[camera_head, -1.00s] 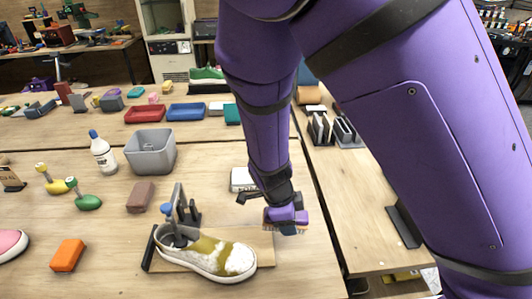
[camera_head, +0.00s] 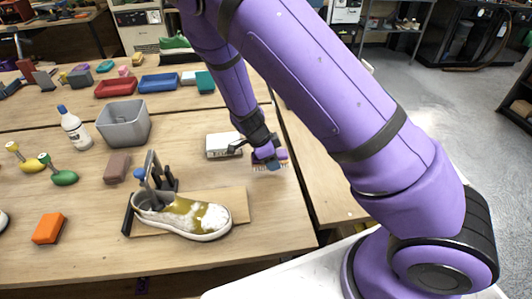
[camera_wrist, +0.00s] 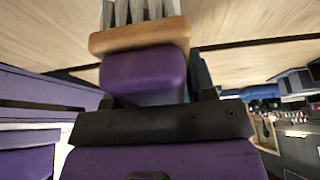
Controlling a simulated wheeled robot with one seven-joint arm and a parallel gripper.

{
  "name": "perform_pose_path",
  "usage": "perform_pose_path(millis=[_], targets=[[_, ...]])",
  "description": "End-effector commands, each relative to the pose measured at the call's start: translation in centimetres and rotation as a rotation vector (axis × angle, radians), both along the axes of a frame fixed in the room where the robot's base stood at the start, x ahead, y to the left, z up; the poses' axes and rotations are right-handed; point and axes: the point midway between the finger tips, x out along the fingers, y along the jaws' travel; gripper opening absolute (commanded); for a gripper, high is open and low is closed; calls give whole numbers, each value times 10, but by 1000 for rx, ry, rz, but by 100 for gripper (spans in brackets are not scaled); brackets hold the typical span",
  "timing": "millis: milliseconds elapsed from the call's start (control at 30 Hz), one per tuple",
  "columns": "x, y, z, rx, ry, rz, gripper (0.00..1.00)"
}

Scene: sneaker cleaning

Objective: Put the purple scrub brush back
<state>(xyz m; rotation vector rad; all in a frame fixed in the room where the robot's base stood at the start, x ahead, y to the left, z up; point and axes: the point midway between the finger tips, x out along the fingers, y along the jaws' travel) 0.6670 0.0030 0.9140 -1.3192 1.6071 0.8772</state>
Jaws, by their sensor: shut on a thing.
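The purple scrub brush (camera_head: 270,156) is in my gripper (camera_head: 264,149), just right of a white box on the table in the head view. In the wrist view the brush (camera_wrist: 145,72) has a purple body, a wooden base and pale bristles. My gripper is shut on it. From the head view I cannot tell for sure whether the bristles touch the table. The fingertips are largely hidden.
A white sneaker with yellow-brown stains (camera_head: 185,215) sits on a wooden board (camera_head: 236,200) in front. The white box (camera_head: 223,146) is close by on the left. A grey bin (camera_head: 124,125) stands farther left. Bare table lies right of the board.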

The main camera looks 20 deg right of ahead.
Motion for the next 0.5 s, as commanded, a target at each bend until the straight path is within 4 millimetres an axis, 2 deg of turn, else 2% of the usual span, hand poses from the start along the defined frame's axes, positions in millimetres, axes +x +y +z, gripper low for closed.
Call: perform_pose_path(millis=[33, 200, 333, 500], targets=[[13, -3, -2, 0, -1, -2, 32], [48, -8, -5, 0, -2, -1, 32], [65, -10, -6, 1, -1, -2, 32], [72, -11, -9, -1, 1, 0, 32]])
